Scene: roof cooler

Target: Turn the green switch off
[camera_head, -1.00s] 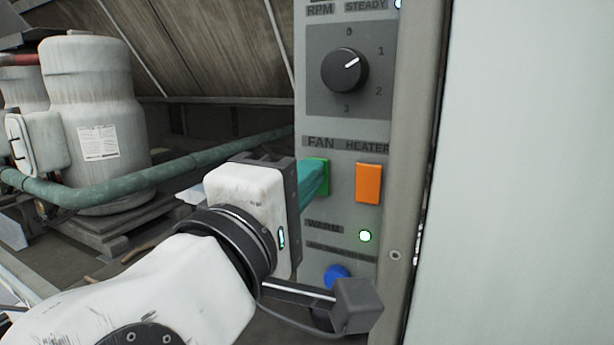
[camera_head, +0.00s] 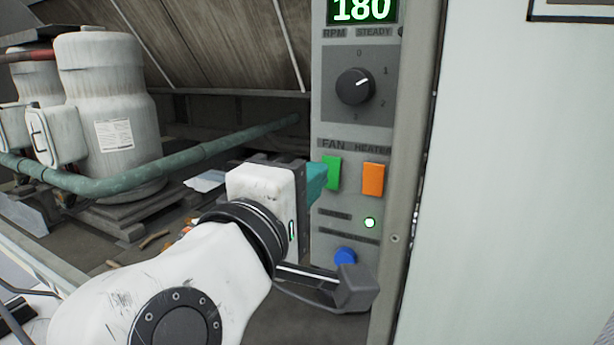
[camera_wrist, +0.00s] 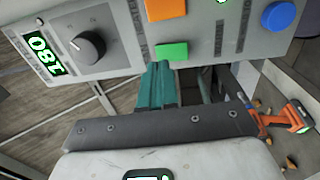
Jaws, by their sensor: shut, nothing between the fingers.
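The green switch (camera_head: 333,173) sits under the FAN label on the grey control panel (camera_head: 325,240). In the wrist view the green switch (camera_wrist: 171,51) lies just beyond my fingertips. My gripper (camera_head: 318,180) has teal fingers, held together with nothing between them. In the head view the fingertips overlap the lower left edge of the switch. In the wrist view my gripper (camera_wrist: 160,68) points at the switch across a small gap; contact cannot be told for sure.
An orange HEATER switch (camera_head: 373,180) is right of the green one. A black dial (camera_head: 355,86), a display reading 180 (camera_head: 362,10), a lit indicator (camera_head: 369,222) and a blue button (camera_head: 345,257) share the panel. White tanks (camera_head: 105,100) and a teal pipe (camera_head: 130,183) stand left.

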